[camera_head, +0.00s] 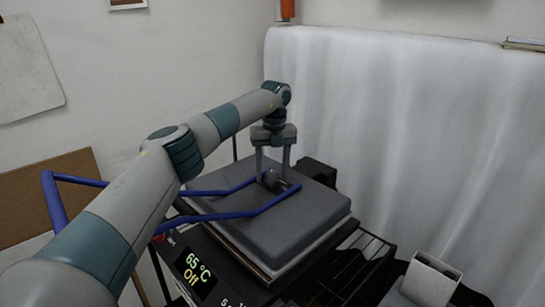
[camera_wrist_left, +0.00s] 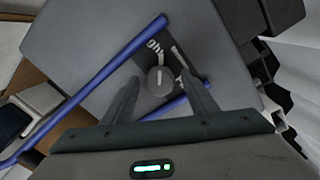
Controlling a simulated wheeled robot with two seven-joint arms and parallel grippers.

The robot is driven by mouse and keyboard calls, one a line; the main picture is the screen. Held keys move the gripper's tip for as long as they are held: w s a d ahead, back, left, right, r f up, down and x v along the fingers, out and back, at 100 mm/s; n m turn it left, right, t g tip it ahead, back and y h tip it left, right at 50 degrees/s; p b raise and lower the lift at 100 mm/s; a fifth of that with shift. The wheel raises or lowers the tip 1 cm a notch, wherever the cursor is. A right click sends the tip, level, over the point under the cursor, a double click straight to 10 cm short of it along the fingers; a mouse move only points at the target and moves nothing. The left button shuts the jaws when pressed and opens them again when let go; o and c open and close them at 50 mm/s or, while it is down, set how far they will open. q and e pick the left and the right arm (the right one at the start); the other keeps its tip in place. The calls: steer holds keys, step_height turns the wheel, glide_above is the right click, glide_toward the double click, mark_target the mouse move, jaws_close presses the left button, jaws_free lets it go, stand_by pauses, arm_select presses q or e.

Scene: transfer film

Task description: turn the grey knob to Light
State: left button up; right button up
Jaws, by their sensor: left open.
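The grey knob (camera_head: 270,178) sits on top of the dark grey press lid (camera_head: 262,218). In the left wrist view the round knob (camera_wrist_left: 159,79) has a pale pointer line and white lettering around it, partly legible as "gh". My left gripper (camera_head: 271,172) points down over the lid with its fingers apart. In the left wrist view the open fingers (camera_wrist_left: 158,85) stand on either side of the knob, and I see no contact with it. The display (camera_head: 194,275) on the front reads 65 °C and Off. My right gripper is not in view.
A blue bar handle (camera_head: 225,216) loops around the knob area, close to my left fingers. A white curtain (camera_head: 400,130) hangs behind the press.

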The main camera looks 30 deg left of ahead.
mark_target(273, 172)
arm_select(q)
steer(key=shift+r, duration=0.5)
step_height(273, 172, up, 7)
steer(key=shift+w+d+b, duration=0.15)
steer(key=shift+b, duration=1.05)
step_height(273, 172, up, 9)
steer(key=p, duration=0.1)
steer(key=shift+r, duration=0.2)
steer(key=shift+w+d, duration=0.1)
